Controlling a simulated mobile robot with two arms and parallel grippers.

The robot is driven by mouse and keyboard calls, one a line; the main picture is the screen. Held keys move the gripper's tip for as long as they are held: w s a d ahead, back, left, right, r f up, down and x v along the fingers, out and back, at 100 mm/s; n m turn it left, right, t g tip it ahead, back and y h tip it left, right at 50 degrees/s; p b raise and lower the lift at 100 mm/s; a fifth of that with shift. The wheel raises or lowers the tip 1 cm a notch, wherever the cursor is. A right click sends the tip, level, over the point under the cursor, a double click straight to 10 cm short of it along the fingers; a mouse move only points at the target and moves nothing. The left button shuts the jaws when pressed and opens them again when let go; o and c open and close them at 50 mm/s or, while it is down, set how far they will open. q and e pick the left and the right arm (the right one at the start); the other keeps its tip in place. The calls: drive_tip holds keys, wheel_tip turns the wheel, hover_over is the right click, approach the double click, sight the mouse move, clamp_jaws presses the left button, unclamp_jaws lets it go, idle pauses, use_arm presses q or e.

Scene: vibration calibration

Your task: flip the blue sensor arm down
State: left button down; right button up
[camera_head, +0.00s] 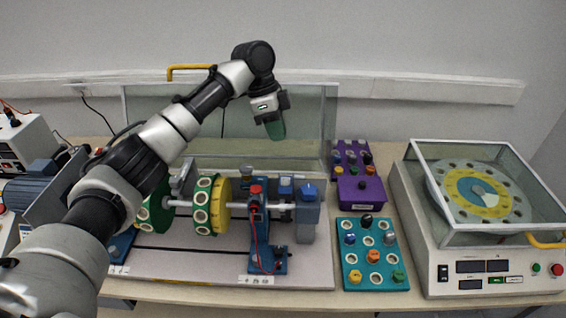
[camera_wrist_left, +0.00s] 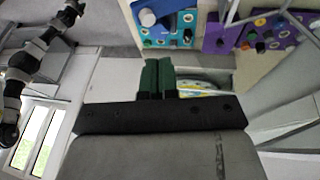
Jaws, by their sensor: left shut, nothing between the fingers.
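My left gripper (camera_head: 277,132) has green fingers and hangs above the rear of the bench rig, in front of the clear panel. Its fingers are shut side by side with nothing between them, as the left wrist view (camera_wrist_left: 158,75) also shows. The blue sensor arm cannot be picked out with certainty. Candidates are a blue upright bracket (camera_head: 258,225) with a red top on the shaft, and a grey block with a blue knob (camera_head: 308,190) at the shaft's right end. The gripper is above and apart from both. My arm hides part of the rig's left side.
A teal panel (camera_head: 373,279) with knobs and a purple box (camera_head: 361,192) stand right of the rig. A balancing machine (camera_head: 412,230) with a clear cover is at the far right. The clear panel (camera_head: 310,130) stands behind the rig. Green discs (camera_head: 203,203) sit on the shaft.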

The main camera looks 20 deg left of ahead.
sight(287, 178)
use_arm(q)
drive_tip(key=p+x, duration=0.1)
drive_tip(key=x, duration=0.1)
drive_tip(key=p+x, duration=0.1)
drive_tip(key=x, duration=0.2)
drive_tip(key=s+p+x, duration=0.1)
drive_tip(key=x, duration=0.1)
drive_tip(key=shift+s+a+f, duration=0.1)
drive_tip(key=shift+f, duration=0.1)
drive_tip(key=shift+s+f, duration=0.3)
drive_tip(key=shift+f, duration=0.35)
